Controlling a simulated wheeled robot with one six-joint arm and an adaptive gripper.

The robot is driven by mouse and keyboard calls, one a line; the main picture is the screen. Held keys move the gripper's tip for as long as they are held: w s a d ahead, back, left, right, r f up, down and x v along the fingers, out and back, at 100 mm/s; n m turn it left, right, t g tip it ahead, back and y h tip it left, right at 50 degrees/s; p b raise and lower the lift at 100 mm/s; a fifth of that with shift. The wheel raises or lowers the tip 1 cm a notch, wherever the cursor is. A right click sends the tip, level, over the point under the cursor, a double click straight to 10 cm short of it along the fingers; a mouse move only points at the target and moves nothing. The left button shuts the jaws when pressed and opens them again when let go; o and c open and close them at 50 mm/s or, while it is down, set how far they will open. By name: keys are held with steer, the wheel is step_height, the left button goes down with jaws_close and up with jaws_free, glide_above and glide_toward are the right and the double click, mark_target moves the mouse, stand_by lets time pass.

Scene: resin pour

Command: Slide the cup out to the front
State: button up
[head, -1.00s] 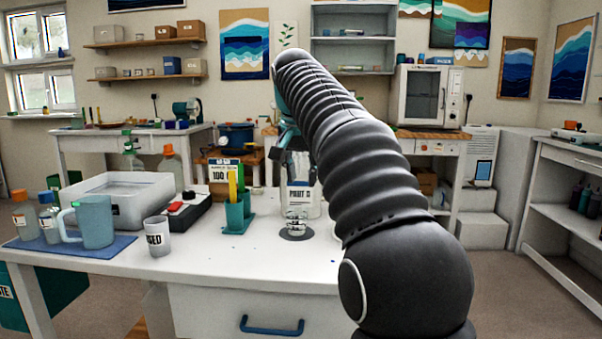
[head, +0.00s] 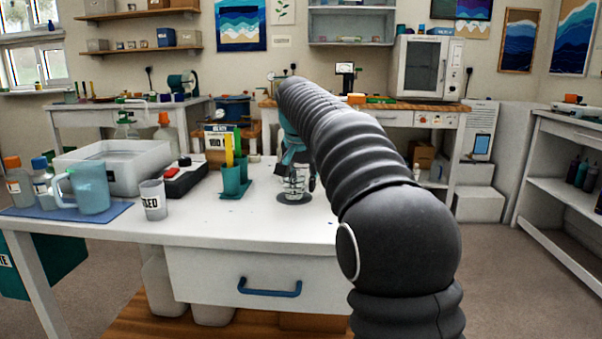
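A small clear cup (head: 295,188) stands upright on a dark round disc (head: 295,199) on the white workbench. My gripper (head: 299,172) has come down at the cup, with dark finger parts beside its upper part. My arm hides part of the gripper, and I cannot tell whether the fingers touch the cup or how far apart they are. Another cup (head: 153,201), frosted and with dark lettering, stands farther left on the bench.
A teal holder with coloured sticks (head: 234,180) stands just left of the clear cup. A black-and-red device (head: 184,180), a white tub (head: 122,176) and a blue jug (head: 90,188) are farther left. The bench front (head: 250,226) is clear.

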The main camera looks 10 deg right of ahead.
steer(key=shift+f, duration=0.15)
jaws_close()
steer(key=shift+a, duration=0.1)
